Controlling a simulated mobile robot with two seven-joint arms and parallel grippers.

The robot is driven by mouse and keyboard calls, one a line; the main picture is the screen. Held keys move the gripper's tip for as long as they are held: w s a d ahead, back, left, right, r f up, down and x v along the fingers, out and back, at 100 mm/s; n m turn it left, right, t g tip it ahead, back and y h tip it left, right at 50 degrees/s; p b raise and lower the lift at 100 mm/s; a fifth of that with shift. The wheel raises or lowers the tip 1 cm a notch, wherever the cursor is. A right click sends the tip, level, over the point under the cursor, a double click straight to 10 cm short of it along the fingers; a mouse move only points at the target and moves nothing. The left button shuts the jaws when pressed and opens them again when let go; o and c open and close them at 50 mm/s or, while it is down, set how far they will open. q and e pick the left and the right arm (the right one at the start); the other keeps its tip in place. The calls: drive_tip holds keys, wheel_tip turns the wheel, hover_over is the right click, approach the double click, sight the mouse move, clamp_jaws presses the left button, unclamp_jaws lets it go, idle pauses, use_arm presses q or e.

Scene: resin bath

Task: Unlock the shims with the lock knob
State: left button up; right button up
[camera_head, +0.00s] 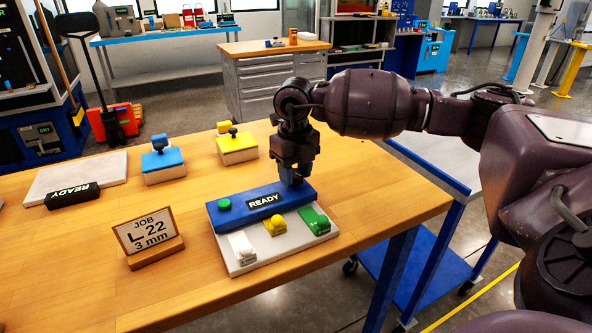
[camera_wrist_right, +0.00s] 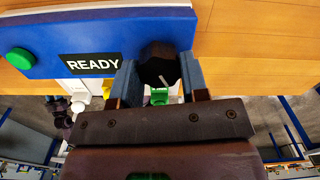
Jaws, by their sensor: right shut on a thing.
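The shim station has a blue housing (camera_head: 240,208) with a green button (camera_head: 224,205) and a READY label (camera_head: 265,200). Its grey-white base holds white (camera_head: 241,246), yellow (camera_head: 276,224) and green (camera_head: 314,221) shims side by side. My right gripper (camera_head: 290,180) points down at the housing's right end. In the right wrist view, its two fingers (camera_wrist_right: 160,75) are shut on the black lock knob (camera_wrist_right: 159,60), which has a pale pointer line. The head view hides the knob behind the fingers. My left gripper is in neither view.
A JOB L22 3 mm sign (camera_head: 148,232) stands left of the station on the wooden table (camera_head: 210,295). Blue (camera_head: 162,161) and yellow (camera_head: 237,147) blocks with black knobs stand behind. A pale board (camera_head: 85,172) with a black READY bar (camera_head: 73,196) lies far left.

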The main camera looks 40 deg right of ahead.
drive_tip(key=n, duration=0.3)
drive_tip(key=shift+n, duration=0.4)
drive_tip(key=n, duration=0.3)
drive_tip(key=shift+n, duration=0.3)
drive_tip(key=n, duration=0.3)
drive_tip(key=shift+n, duration=1.3)
drive_tip(key=o, duration=0.9)
drive_tip(key=shift+o, duration=0.2)
